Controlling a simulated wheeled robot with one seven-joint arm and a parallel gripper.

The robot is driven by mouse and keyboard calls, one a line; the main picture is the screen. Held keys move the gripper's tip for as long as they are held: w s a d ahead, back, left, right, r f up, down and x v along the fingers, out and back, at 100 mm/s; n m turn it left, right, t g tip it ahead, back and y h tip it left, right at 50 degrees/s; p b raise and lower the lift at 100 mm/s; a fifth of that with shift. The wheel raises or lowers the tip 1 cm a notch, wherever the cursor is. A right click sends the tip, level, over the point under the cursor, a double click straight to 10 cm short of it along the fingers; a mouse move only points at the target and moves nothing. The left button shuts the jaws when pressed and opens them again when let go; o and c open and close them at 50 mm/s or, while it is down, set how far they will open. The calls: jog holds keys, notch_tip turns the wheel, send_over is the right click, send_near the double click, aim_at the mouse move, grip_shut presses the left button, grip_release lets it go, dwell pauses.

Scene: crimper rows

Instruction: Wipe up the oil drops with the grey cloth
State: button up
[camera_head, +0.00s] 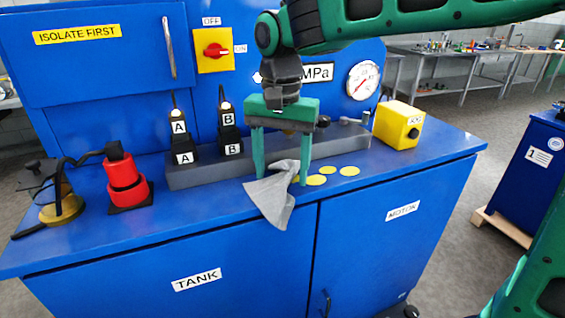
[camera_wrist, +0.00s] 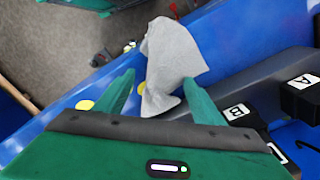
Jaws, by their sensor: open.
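The grey cloth (camera_head: 272,196) lies crumpled at the front edge of the blue bench top, with its lower end hanging over the edge. My gripper (camera_head: 281,182) points down over it, its two green fingers spread apart, with part of the cloth showing between them. In the wrist view the cloth (camera_wrist: 172,62) lies beyond and between the fingertips (camera_wrist: 160,88). Several yellow oil drops (camera_head: 349,171) are on the bench top just right of the cloth. Yellow drops (camera_wrist: 85,105) also show beside the left finger in the wrist view; others may be hidden by the cloth.
A grey block (camera_head: 205,174) with plugs marked A and B runs behind the gripper. A red cylinder (camera_head: 126,183) and a brass-coloured part (camera_head: 62,208) stand at left. A yellow box (camera_head: 397,125) stands at right.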

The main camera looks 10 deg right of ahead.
jog(key=shift+f, duration=0.4)
grip_shut()
jog(key=shift+a+r, duration=0.1)
dwell(0.5)
